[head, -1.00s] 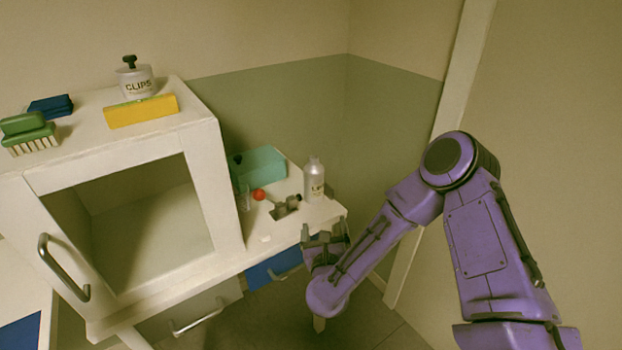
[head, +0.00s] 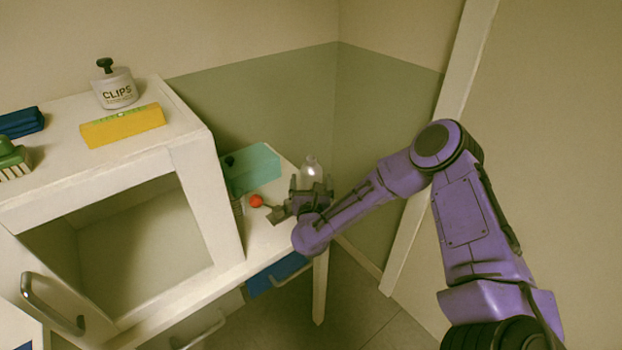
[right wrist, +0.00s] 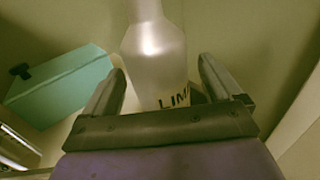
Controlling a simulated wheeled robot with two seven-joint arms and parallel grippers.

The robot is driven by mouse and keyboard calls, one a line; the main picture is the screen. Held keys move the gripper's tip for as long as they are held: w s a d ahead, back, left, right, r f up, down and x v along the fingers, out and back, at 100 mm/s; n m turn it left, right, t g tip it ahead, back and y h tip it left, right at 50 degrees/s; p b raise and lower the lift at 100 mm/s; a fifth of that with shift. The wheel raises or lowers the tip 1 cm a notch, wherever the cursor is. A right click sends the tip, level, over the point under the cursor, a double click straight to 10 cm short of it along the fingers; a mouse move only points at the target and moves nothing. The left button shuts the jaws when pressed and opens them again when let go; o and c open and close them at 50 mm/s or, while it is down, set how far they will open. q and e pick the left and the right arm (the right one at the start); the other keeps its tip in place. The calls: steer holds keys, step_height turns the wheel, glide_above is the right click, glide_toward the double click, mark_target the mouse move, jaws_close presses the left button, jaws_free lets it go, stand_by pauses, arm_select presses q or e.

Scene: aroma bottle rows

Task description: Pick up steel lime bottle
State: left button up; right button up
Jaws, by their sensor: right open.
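The steel lime bottle (head: 311,169) stands upright on the right end of the white counter, its lower part hidden behind my right gripper in the head view. In the right wrist view the grey bottle (right wrist: 156,60) shows letters reading "LIM". My right gripper (head: 311,187) is at the bottle. Its jaws (right wrist: 162,85) are open, with one finger on each side of the bottle. I cannot tell whether either finger touches it. My left gripper is not in view.
A teal box (head: 252,168) stands behind and left of the bottle. A red ball-like thing (head: 256,201) lies left of my gripper. A white cabinet (head: 205,190) with an open front stands left, carrying a clips jar (head: 116,90) and a yellow block (head: 122,126).

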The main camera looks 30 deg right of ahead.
steer(key=x, duration=0.3)
steer(key=c, duration=1)
steer(key=shift+r, duration=0.1)
steer(key=shift+c, duration=1.3)
steer(key=shift+r, duration=0.1)
